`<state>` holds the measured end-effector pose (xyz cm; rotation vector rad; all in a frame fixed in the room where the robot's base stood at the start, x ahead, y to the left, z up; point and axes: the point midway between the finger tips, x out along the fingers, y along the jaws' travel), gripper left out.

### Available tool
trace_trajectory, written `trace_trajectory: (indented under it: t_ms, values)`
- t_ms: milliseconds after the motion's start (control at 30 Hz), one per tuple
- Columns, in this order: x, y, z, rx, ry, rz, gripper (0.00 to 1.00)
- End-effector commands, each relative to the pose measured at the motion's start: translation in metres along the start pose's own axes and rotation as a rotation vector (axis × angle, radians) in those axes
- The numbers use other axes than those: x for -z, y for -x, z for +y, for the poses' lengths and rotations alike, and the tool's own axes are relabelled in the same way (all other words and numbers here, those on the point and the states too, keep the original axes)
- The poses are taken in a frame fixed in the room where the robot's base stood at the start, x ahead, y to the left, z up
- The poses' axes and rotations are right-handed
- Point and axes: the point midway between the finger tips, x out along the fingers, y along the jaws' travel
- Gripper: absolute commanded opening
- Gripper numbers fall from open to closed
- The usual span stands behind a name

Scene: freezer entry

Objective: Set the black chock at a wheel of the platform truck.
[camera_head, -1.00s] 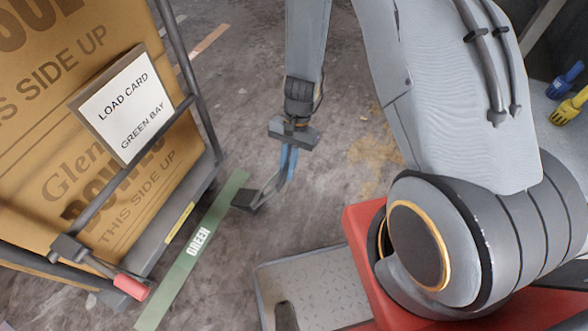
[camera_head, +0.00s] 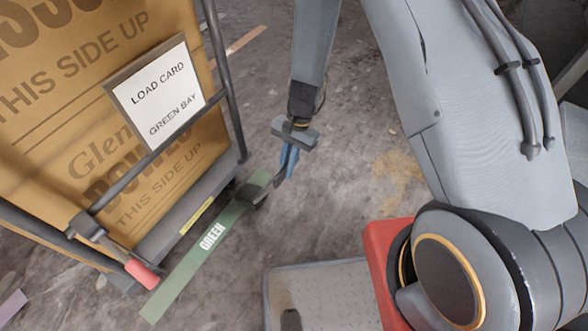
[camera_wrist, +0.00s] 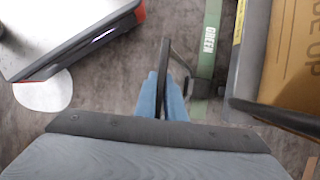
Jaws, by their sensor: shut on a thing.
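The platform truck (camera_head: 186,222) stands at the left with a large carton on it. Its deck edge also shows at the right of the wrist view (camera_wrist: 243,70). My gripper (camera_head: 287,164) is shut on the chock's thin dark handle (camera_wrist: 165,55), with blue fingers on both sides. The truck's wheels are mostly hidden under the deck. I cannot tell whether the chock touches a wheel or the floor.
The green strip (camera_head: 185,277) marked GREEN runs along the truck's side. A load card (camera_head: 160,92) reads GREEN BAY. Bare concrete floor is clear right of the strip.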

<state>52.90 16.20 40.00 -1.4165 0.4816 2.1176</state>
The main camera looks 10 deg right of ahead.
Motion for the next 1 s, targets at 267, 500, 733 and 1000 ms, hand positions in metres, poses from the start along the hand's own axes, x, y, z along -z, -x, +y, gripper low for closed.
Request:
trace_trajectory:
  t_ms: [267,500,733,1000]
  values:
    - [0.001,-0.003,-0.025,0.0,0.003,0.001,0.0]
    - [0.002,-0.004,-0.041,0.0,0.002,0.0,0.0]
    - [0.002,-0.005,-0.047,0.0,0.0,0.0,0.0]
    - [0.002,-0.005,-0.047,0.0,0.0,0.0,0.0]
